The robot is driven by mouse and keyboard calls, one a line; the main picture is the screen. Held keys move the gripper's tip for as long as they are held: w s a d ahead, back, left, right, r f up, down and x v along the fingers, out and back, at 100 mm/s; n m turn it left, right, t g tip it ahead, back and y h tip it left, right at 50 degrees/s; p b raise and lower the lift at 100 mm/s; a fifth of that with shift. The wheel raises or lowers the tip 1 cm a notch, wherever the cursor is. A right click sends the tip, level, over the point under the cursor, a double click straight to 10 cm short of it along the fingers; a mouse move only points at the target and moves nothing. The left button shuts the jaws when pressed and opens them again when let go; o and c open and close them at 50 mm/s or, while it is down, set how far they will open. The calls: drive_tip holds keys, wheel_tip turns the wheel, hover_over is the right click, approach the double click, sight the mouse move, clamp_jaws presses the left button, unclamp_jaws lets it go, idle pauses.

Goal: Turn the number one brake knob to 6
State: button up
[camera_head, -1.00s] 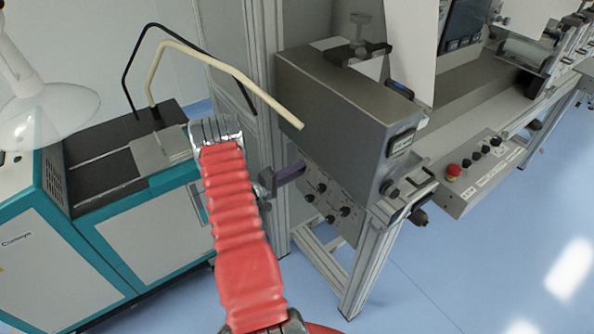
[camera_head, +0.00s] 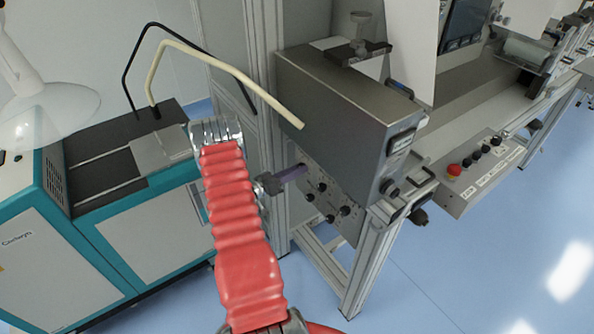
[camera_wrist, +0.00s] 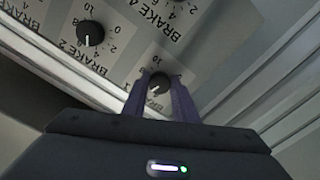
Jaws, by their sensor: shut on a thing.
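In the wrist view, my gripper (camera_wrist: 160,80) has its two purple fingers on either side of a small black brake knob (camera_wrist: 159,84) near the panel's edge, shut on it. The knob has a white pointer mark towards the lower left of the picture. Its own label and part of its number scale are hidden by the fingers, so I cannot read its setting. A second knob (camera_wrist: 89,33), labelled BRAKE 2, sits to the upper left. In the head view, my gripper (camera_head: 305,171) reaches the grey knob panel (camera_head: 333,201) from the left; the held knob is hidden there.
Several other black knobs (camera_head: 345,211) stand close by on the panel. A grey metal box (camera_head: 345,105) is above it, and a metal frame post (camera_head: 273,120) stands at the left. A pale bent rod (camera_head: 225,68) crosses above my arm. Blue floor (camera_head: 440,280) is open at lower right.

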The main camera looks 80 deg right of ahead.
drive_tip(key=shift+s+a+f+m, duration=0.15)
drive_tip(key=shift+f+m, duration=0.15)
drive_tip(key=shift+m, duration=0.8)
drive_tip(key=o, duration=0.7)
drive_tip(key=shift+c, duration=0.2)
drive_tip(key=o, duration=0.4)
drive_tip(key=shift+r, duration=0.15)
drive_tip(key=v, duration=1.3)
drive_tip(key=shift+w+a, duration=0.15)
drive_tip(key=shift+w, duration=0.3)
